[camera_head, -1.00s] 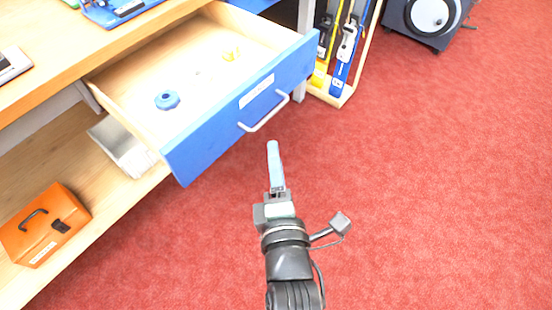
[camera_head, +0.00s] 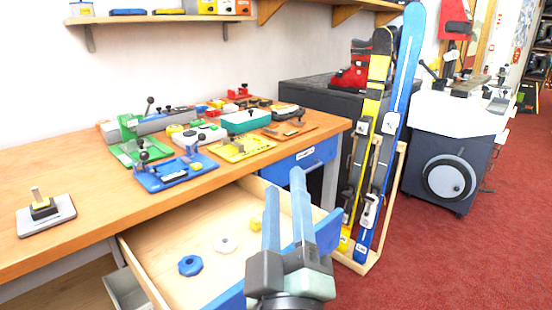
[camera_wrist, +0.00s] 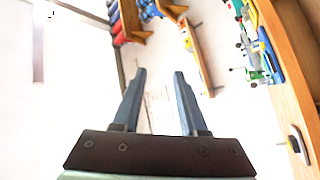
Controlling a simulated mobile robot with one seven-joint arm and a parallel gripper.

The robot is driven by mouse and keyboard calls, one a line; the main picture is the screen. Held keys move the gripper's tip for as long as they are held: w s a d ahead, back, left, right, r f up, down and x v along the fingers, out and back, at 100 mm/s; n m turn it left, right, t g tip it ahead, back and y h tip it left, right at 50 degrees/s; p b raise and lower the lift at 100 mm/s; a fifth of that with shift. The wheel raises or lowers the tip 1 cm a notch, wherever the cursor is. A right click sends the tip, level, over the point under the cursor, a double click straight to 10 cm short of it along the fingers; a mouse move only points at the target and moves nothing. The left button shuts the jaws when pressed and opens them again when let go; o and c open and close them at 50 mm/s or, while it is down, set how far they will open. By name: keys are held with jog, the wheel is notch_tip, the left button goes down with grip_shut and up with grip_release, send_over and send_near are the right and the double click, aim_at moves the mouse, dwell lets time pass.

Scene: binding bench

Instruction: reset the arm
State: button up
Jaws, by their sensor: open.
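My gripper (camera_head: 285,210) is open and empty in the head view, its two blue-grey fingers pointing up in front of the open drawer (camera_head: 150,258). Its fingers also show apart in the wrist view (camera_wrist: 160,95), with nothing between them. The drawer holds a blue knob (camera_head: 190,265), a white round piece (camera_head: 225,244) and a small yellow piece (camera_head: 256,224). My gripper hides part of the drawer's blue front.
The wooden bench (camera_head: 90,215) carries several coloured jigs, among them a blue one (camera_head: 175,172) and a yellow one (camera_head: 240,148). Skis stand in a wooden rack (camera_head: 385,225) right of the drawer. A grey machine (camera_head: 445,165) stands farther right. Red carpet (camera_head: 440,260) is clear.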

jog(key=s+a+r+m+t, duration=0.1)
jog(key=s+r+m+t, duration=0.3)
jog(key=r, duration=0.7)
jog(key=s+r+m+t, duration=0.1)
jog(key=s+r+m, duration=0.4)
jog(key=r, duration=0.6)
notch_tip(320, 180, up, 30)
jog(key=m+p, duration=0.1)
jog(key=p, duration=2.9)
notch_tip(320, 180, down, 70)
jog(key=b, duration=7)
jog(key=shift+f, duration=0.25)
jog(key=shift+r, duration=0.15)
